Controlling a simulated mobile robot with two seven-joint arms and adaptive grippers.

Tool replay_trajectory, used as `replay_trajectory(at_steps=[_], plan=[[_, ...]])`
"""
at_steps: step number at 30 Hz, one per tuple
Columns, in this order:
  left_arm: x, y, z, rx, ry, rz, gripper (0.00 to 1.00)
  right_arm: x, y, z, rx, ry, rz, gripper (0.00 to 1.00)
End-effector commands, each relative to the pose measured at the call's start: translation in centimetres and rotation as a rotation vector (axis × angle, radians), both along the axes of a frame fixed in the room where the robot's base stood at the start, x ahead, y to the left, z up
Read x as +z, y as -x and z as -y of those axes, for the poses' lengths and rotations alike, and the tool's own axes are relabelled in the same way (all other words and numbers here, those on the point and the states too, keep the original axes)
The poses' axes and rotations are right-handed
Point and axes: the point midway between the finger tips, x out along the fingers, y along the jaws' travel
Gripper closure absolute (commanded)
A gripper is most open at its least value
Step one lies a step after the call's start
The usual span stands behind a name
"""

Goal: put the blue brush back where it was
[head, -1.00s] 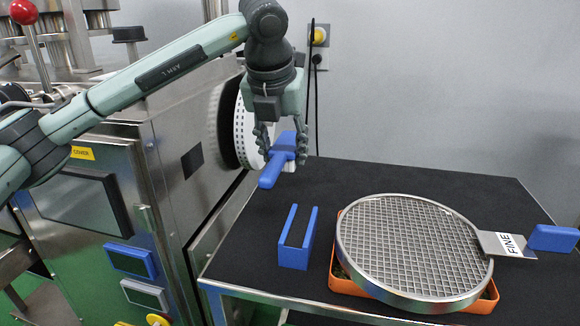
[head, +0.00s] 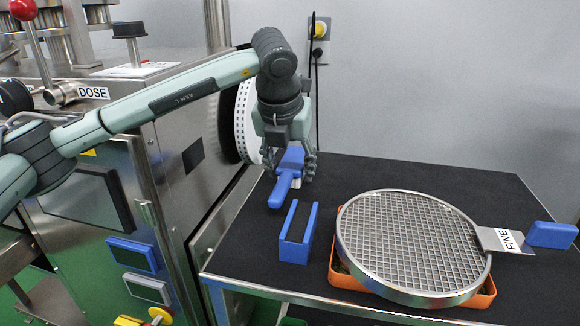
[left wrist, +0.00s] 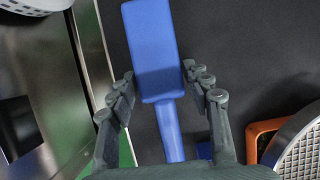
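The blue brush (head: 289,160) is between the fingers of my left gripper (head: 290,163). Its handle points down and slightly left in the head view, toward the front of the table. In the left wrist view the brush (left wrist: 152,50) has a fingertip against each side of its block, and its handle runs back between the fingers of the gripper (left wrist: 160,80). A blue U-shaped holder (head: 293,252) stands empty on the black table top, in front of and slightly right of the brush. My right gripper is not in view.
A round metal sieve (head: 410,245) with a FINE label and blue handle lies on an orange tray (head: 345,283), right of the holder. The steel machine (head: 175,120) stands close on the left. The black table top (head: 400,175) is clear behind the sieve.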

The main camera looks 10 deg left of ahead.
Motion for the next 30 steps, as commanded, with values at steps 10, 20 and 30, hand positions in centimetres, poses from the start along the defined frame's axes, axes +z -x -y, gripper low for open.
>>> replay_trajectory(at_steps=[10,20,30], plan=[[0.1,0.0,0.0,0.000,0.000,0.000,0.38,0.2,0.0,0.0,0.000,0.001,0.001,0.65],[3.9,1.4,0.1,-0.001,0.001,0.007,0.38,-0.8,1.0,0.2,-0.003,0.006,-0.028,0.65],[10.0,4.0,0.1,-0.001,0.001,0.004,0.38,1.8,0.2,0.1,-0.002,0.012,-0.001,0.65]])
